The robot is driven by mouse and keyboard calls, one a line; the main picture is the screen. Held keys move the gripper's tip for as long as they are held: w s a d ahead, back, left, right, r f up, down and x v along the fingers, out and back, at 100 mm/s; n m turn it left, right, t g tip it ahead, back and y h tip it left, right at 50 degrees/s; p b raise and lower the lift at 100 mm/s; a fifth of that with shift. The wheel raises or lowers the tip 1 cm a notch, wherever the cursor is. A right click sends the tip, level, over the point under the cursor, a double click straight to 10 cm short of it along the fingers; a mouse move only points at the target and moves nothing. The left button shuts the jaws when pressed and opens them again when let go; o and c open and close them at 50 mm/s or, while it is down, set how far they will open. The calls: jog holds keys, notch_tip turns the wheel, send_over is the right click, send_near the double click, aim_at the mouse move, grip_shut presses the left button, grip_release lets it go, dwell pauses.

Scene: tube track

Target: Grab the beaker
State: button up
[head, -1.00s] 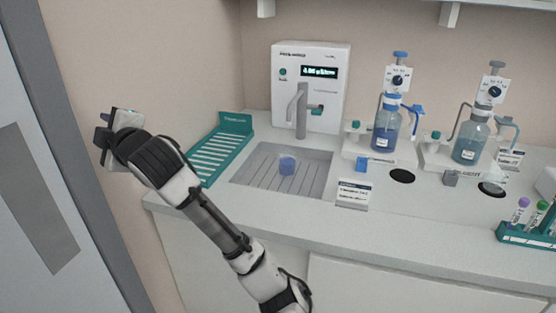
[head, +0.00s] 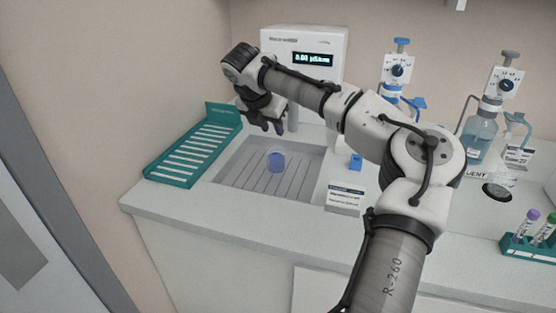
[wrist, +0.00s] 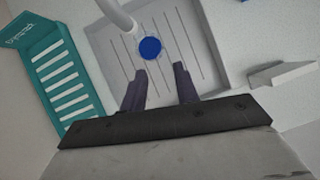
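The beaker (head: 276,162) is a small blue, see-through cup standing upright on the grey ribbed drain tray (head: 234,176). In the wrist view its round blue top (wrist: 150,48) lies beyond and between the fingertips, under the tap spout. My gripper (head: 266,128) hangs above the back of the tray, fingers pointing down, apart from the beaker. In the wrist view the two dark fingers of my gripper (wrist: 160,72) are spread with nothing between them.
A teal slotted rack (head: 196,152) stands left of the tray. The white dispenser with a lit display (head: 312,58) is behind. The counter front is clear.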

jog(key=p, duration=0.1)
send_over(284, 154)
jog(key=s+a, duration=0.2)
notch_tip(284, 154, down, 7)
jog(key=shift+p+x, duration=0.8)
jog(key=shift+x, duration=1.75)
jog(key=shift+s+d, duration=0.1)
jog(key=shift+s, duration=0.1)
grip_shut()
